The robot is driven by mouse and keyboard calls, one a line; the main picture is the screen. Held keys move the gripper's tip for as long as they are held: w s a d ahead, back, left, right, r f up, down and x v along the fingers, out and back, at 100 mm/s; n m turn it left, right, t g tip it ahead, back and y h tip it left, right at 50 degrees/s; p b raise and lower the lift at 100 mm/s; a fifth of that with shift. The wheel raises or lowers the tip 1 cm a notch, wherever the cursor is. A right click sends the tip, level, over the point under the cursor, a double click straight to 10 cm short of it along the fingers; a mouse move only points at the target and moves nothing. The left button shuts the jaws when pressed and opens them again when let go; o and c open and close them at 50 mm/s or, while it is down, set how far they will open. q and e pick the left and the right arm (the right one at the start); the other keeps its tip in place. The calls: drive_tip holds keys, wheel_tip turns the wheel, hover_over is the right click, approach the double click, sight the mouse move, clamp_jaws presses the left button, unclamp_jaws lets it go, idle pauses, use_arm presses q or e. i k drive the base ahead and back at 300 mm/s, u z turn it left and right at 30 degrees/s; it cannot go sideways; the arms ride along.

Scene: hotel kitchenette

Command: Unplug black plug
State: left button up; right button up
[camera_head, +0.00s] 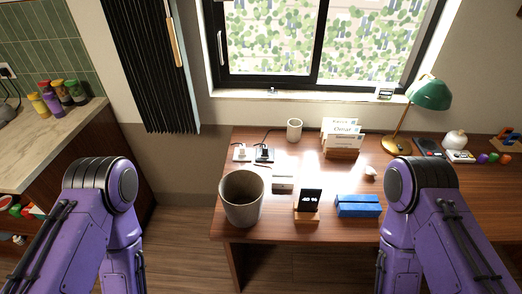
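Two small plug-and-socket pieces sit side by side at the back left of the wooden desk. The left one (240,153) looks mostly white, and the right one (264,154) looks mostly black. They are too small to tell exactly how each plug sits. A dark cord runs from near them toward the wall. Another dark plug (6,73) shows in a wall outlet at the far left edge. Both my purple arms come in at the lower left and lower right, but neither gripper shows.
A large grey bin (242,198) stands at the desk's left front, before the plugs. A small white box (283,183), a clock display (307,203), a blue box (358,206), a white cup (294,130), a card holder (341,150) and a green lamp (430,93) are also there.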

sight(265, 152)
drive_tip(key=u, duration=0.1)
drive_tip(key=i, duration=0.85)
drive_tip(key=z, duration=0.55)
